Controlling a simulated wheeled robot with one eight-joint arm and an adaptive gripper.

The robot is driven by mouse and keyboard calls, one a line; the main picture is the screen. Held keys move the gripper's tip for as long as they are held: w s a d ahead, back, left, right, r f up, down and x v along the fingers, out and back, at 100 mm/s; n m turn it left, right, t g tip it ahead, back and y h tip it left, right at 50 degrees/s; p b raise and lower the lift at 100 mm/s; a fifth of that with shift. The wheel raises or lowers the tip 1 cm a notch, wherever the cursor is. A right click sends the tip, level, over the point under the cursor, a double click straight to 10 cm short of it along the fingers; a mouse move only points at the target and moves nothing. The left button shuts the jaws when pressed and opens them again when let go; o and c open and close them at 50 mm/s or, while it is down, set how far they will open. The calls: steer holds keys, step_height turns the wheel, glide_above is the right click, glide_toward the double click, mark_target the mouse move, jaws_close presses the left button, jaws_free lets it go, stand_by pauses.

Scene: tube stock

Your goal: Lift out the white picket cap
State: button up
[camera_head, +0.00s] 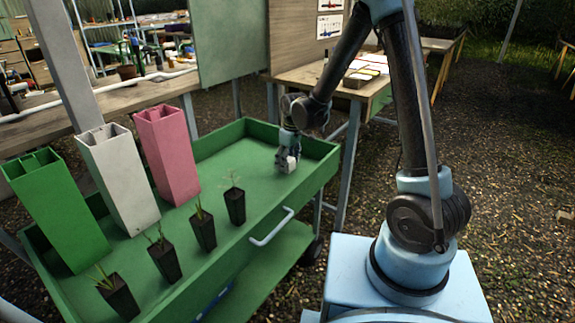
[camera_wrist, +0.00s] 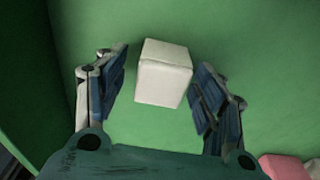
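A small white block, which looks like the white picket cap (camera_wrist: 163,75), lies on the green tray floor between my fingers in the wrist view. My gripper (camera_wrist: 160,70) is open, with a gap between each finger and the block. In the head view my gripper (camera_head: 288,160) is low over the right end of the green cart (camera_head: 262,180). There I cannot clearly tell the cap from the pale gripper parts.
Green (camera_head: 57,215), white (camera_head: 122,185) and pink (camera_head: 170,160) square tubes stand tilted at the cart's left. Several potted seedlings (camera_head: 203,230) line the front. The cart has raised walls (camera_head: 318,150). A wooden table (camera_head: 300,75) stands behind. The tray around my gripper is clear.

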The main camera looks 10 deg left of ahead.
steer(key=c, duration=0.8)
steer(key=shift+r, duration=0.1)
steer(key=shift+r, duration=6.35)
